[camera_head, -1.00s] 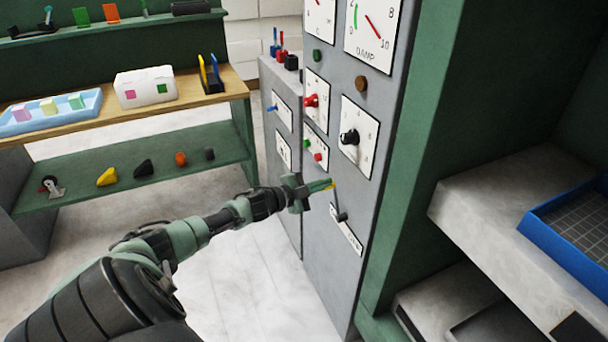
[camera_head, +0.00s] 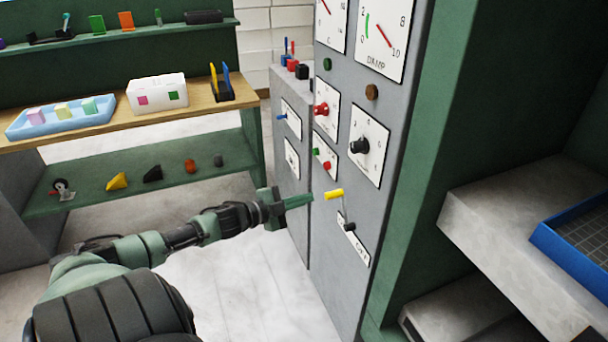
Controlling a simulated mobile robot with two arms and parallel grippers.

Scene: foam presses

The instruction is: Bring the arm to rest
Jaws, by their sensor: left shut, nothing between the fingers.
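My left arm reaches in from the lower left, and its gripper (camera_head: 298,201) points right towards the front of the grey control cabinet (camera_head: 324,268). The green fingers are shut and hold nothing. Their tips are a little left of a crank lever with a yellow handle (camera_head: 334,194), with a visible gap between them in the picture. My right gripper is not in view.
The cabinet carries gauges, a red knob (camera_head: 321,110), a black knob (camera_head: 359,146) and small buttons. A wooden bench (camera_head: 190,112) with a blue tray (camera_head: 14,131) stands at left, a lower shelf beneath it. At right, a grey ledge bears a blue crate (camera_head: 560,250). The pale floor is clear.

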